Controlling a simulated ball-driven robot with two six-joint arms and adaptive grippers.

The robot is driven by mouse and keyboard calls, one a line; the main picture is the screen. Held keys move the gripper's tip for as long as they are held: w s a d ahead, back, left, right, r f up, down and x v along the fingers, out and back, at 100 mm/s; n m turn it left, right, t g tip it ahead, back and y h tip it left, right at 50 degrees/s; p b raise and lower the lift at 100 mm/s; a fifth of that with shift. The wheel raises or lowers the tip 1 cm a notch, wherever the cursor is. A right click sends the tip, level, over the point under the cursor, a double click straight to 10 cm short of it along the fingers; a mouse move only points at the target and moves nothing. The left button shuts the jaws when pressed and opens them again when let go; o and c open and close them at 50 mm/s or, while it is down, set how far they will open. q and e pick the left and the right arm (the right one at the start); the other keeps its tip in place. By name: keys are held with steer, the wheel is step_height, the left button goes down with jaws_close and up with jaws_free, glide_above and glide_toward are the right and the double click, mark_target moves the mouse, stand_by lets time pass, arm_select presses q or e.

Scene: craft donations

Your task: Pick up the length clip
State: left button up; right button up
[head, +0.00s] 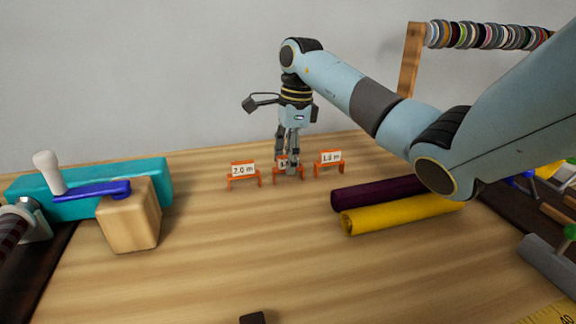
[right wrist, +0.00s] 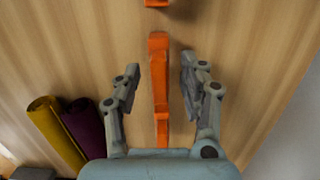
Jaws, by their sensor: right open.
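Three orange length clips with white labels stand in a row at the back of the table. In the head view the left clip (head: 243,178) reads 2.0 m and the right clip (head: 329,164) reads 1.8 m. The label of the middle clip (head: 278,173) is partly hidden by my right gripper (head: 286,168). My right gripper points down at the middle clip, its fingers open. In the right wrist view an orange clip (right wrist: 159,90) lies between the open fingers (right wrist: 160,68), with gaps on both sides. My left gripper is not in view.
A purple roll (head: 375,192) and a yellow roll (head: 400,212) lie to the right of the clips. A teal block (head: 100,180) with a crank and a wooden block (head: 130,222) stand at the left. A rack of ribbon spools (head: 480,36) is behind. The middle front table is mostly clear.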

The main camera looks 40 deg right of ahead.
steer(key=shift+c, duration=0.2)
jaws_close()
steer(key=shift+r, duration=0.6)
steer(key=r, duration=0.1)
steer(key=s+r, duration=0.1)
steer(key=r, duration=0.1)
steer(key=shift+a+r, duration=0.1)
steer(key=shift+r, duration=0.2)
steer(key=s+a+r, duration=0.2)
steer(key=s+r, duration=0.4)
steer(key=s, duration=0.4)
steer(key=shift+s+a+r+p, duration=0.15)
steer(key=shift+a+p, duration=0.2)
steer(key=shift+p, duration=0.1)
